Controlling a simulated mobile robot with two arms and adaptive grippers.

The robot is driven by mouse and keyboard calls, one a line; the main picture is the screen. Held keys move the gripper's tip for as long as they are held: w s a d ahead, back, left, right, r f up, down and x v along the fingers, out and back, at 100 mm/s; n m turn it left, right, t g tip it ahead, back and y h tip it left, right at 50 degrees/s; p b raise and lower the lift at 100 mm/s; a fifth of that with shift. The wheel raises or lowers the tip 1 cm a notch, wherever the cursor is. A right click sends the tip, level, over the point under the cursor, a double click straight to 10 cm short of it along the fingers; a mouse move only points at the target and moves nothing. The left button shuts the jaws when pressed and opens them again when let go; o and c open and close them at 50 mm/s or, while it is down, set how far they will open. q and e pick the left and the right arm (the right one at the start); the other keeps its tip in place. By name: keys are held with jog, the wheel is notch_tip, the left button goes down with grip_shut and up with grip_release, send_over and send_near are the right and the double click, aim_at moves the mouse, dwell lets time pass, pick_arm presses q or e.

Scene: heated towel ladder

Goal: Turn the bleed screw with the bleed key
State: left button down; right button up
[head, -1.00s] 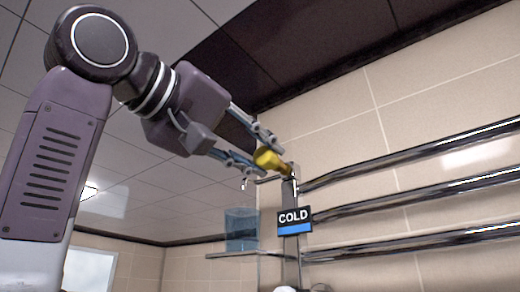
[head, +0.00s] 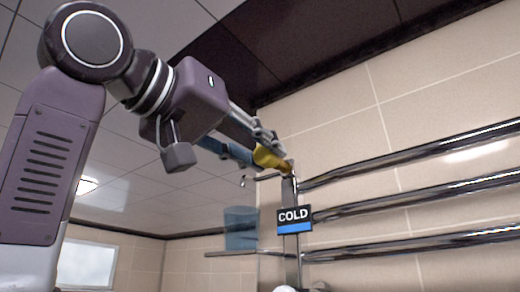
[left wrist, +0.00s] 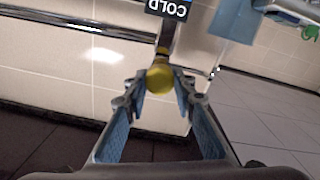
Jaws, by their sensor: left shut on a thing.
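The yellow bleed key (head: 268,159) is at the top end of the towel ladder's left post (head: 291,190). Its brass-coloured tip meets the post top, where the bleed screw is hidden. My left gripper (head: 262,150) is shut on the key's yellow head, reaching in from the upper left. In the left wrist view, the key (left wrist: 160,80) sits between the fingertips, in line with the post. A small spout (head: 266,178) sticks out left of the post, with a drop (head: 243,183) below its end. My right gripper is not in view.
A black and blue COLD sign (head: 294,220) hangs on the post. Several chrome rails (head: 400,202) run right along the tiled wall. Left of the post is open room.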

pick_arm(q)
jog(key=shift+r+m+p, duration=0.2)
jog(key=shift+m+p, duration=0.3)
jog(key=shift+m, duration=0.6)
jog(key=shift+a+f+m, duration=0.1)
jog(key=shift+f+m, duration=0.05)
jog(key=shift+m, duration=0.65)
jog(key=shift+p+x, duration=0.5)
jog(key=shift+x, duration=0.35)
jog(key=c, duration=2.2)
grip_release()
jog(key=shift+s, duration=0.1)
grip_shut()
